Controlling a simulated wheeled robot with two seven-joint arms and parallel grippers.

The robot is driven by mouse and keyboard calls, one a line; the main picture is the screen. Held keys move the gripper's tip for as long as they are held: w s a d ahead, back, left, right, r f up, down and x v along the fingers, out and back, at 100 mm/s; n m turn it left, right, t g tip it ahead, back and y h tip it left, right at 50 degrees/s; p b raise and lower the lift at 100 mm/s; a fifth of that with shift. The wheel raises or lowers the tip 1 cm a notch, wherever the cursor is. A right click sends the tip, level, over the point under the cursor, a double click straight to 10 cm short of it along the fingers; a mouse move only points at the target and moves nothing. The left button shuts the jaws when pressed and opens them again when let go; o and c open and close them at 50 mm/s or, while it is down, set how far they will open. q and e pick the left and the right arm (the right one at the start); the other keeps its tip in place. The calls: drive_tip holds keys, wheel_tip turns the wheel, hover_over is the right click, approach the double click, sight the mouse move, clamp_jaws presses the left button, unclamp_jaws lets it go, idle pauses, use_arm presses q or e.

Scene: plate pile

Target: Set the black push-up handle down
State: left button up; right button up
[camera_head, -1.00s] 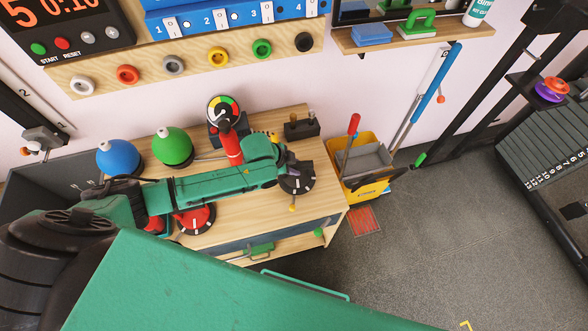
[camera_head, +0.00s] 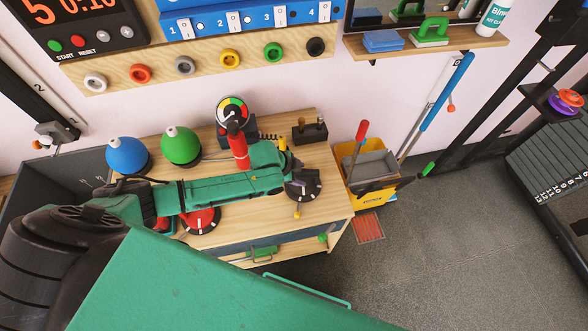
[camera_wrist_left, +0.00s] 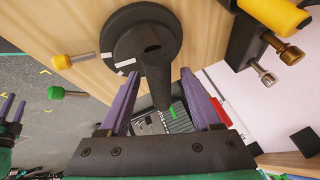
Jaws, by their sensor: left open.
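The black push-up handle (camera_wrist_left: 132,28), with a round base bearing white marks and a thick black grip bar, is at the right end of the wooden table (camera_head: 325,205). It also shows in the head view (camera_head: 306,187). My left gripper (camera_wrist_left: 159,78) is open, its two purple-grey fingers on either side of the bar. I cannot tell whether either finger touches it. The base appears against the wooden top; the wrist view does not show clearly whether it rests flat. In the head view my left arm hides part of the handle.
A black block with pins (camera_head: 310,131) stands behind the handle. A yellow bin (camera_head: 370,196) stands right of the table.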

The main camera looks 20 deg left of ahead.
use_arm(q)
drive_tip(key=p+v, duration=0.1)
drive_tip(key=v, duration=1)
drive_tip(key=shift+s, duration=0.15)
drive_tip(key=shift+r, duration=0.15)
